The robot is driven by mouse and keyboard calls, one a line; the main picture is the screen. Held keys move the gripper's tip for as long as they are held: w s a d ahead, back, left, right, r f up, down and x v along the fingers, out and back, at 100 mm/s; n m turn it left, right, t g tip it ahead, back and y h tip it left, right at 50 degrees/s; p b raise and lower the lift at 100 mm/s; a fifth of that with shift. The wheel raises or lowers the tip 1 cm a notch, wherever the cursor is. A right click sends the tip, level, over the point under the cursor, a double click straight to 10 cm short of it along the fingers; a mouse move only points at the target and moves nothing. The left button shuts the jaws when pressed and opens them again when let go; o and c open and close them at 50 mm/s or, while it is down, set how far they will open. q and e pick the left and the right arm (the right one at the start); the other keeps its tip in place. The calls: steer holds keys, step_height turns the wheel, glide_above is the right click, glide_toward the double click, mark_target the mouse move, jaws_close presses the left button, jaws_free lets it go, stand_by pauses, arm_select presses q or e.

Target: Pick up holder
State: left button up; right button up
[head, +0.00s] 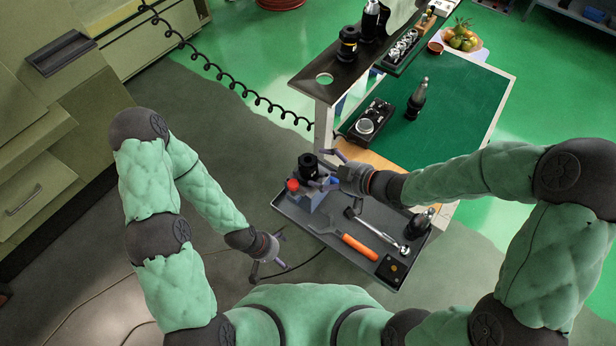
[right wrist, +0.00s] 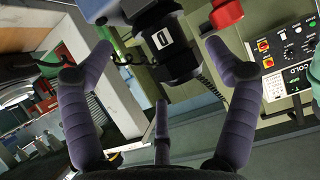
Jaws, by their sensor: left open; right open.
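A black holder (head: 308,165) stands upright on a blue-grey block (head: 312,194) at the back left of the grey cart tray. My right gripper (head: 326,170) is open at the right of this holder. In the right wrist view the holder (right wrist: 168,52) lies between the spread fingertips of my right gripper (right wrist: 158,48), with a gap on either side. The lower part of the holder is partly hidden in the head view. My left gripper (head: 272,255) is open and empty, left of the tray and below its rim in the picture.
A red knob (head: 292,184) sits beside the holder. A raised shelf (head: 322,79) stands behind.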

mark_target(315, 168)
steer(key=b+x, duration=0.1)
steer(key=x, duration=0.3)
steer(key=shift+s, duration=0.1)
steer(key=c, duration=1.6)
step_height(315, 168, up, 18)
steer(key=p, duration=0.8)
steer(key=shift+r, duration=0.15)
steer(key=shift+c, duration=0.2)
